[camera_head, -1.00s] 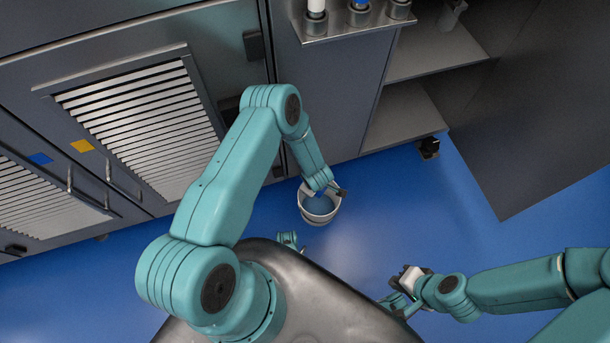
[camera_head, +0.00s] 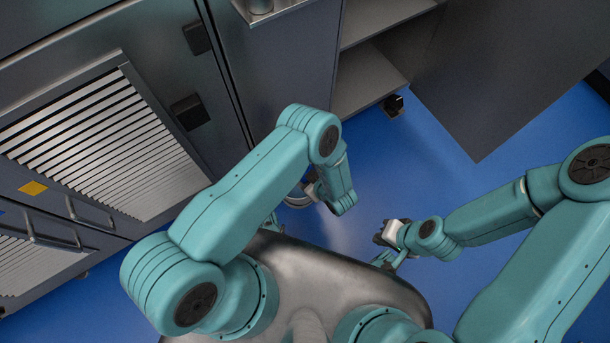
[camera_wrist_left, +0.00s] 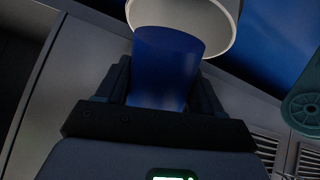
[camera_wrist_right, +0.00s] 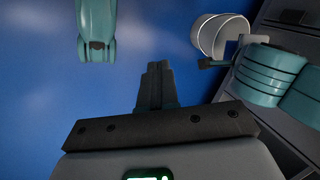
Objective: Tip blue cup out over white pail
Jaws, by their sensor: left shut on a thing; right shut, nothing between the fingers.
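The blue cup (camera_wrist_left: 168,65) is between the fingers of my left gripper (camera_wrist_left: 163,85) in the left wrist view, with its far end overlapping the rim of the white pail (camera_wrist_left: 222,32). I cannot tell the cup's exact tilt or whether anything is in it. My right gripper (camera_wrist_right: 157,66) is shut and empty, apart from the pail.
Grey cabinets with a louvred panel (camera_head: 100,140) stand along the left. An open shelf unit (camera_head: 368,82) and a dark panel (camera_head: 500,75) are at the back. Blue floor (camera_head: 430,160) is clear between the pail side and my right arm.

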